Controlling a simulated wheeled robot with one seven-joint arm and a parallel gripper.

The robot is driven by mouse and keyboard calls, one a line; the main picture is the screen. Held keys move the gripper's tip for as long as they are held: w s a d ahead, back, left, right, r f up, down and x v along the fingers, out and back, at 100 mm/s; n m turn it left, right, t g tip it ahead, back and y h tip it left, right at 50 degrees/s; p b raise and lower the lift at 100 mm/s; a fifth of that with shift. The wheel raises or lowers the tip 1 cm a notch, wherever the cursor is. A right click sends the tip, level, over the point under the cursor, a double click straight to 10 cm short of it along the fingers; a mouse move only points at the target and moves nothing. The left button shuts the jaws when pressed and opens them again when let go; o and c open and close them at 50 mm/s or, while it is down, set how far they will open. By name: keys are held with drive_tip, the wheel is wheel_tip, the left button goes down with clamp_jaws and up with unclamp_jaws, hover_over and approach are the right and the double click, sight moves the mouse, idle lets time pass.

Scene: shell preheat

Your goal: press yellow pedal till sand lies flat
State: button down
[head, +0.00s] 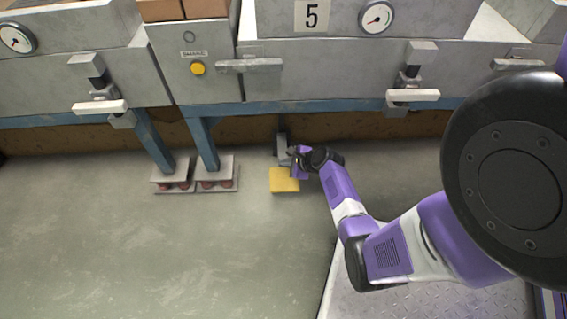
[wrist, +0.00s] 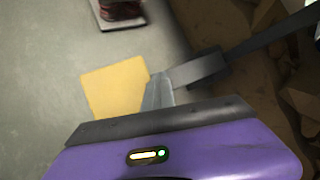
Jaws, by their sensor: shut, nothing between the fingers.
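The yellow pedal (head: 284,181) is a flat square plate low at the foot of the machine, close to the floor. A grey metal arm (head: 282,146) runs back from it under the machine. The pedal also shows in the wrist view (wrist: 115,88), left of the fingers. My gripper (head: 293,158) is at the pedal's back right edge. In the wrist view its fingers (wrist: 158,92) are shut and empty, by the pedal's edge. I cannot tell whether they touch it or how far the pedal is down. No sand shows where I can recognise it.
The grey machine has a panel with a yellow button (head: 198,68), gauges (head: 377,17) and clamp handles (head: 412,95). Its blue legs (head: 203,144) stand on footplates (head: 215,185) left of the pedal. The floor (head: 150,255) in front is clear.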

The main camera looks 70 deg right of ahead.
sight(285, 169)
drive_tip(key=shift+s+a+f+b, duration=0.15)
drive_tip(key=shift+f+b, duration=0.1)
drive_tip(key=shift+f, duration=0.25)
drive_tip(key=shift+w+a+f+b, duration=0.1)
drive_tip(key=shift+f+b, duration=0.15)
drive_tip(key=shift+f, duration=0.25)
drive_tip(key=shift+s+a+f+b, duration=0.15)
drive_tip(key=shift+f+b, duration=0.1)
drive_tip(key=shift+f, duration=0.25)
idle(0.8)
drive_tip(key=shift+r, duration=0.1)
drive_tip(key=shift+w+r+p, duration=0.1)
drive_tip(key=shift+r+p, duration=2.5)
drive_tip(key=shift+p, duration=0.25)
drive_tip(key=shift+d+r, duration=0.25)
drive_tip(key=shift+r, duration=0.2)
drive_tip(key=shift+w+r+p, duration=0.1)
drive_tip(key=shift+p, duration=0.2)
drive_tip(key=shift+d+r, duration=0.1)
drive_tip(key=shift+r, duration=0.05)
wheel_tip(285, 169, up, 5)
drive_tip(key=p, duration=0.5)
drive_tip(key=shift+d, duration=0.15)
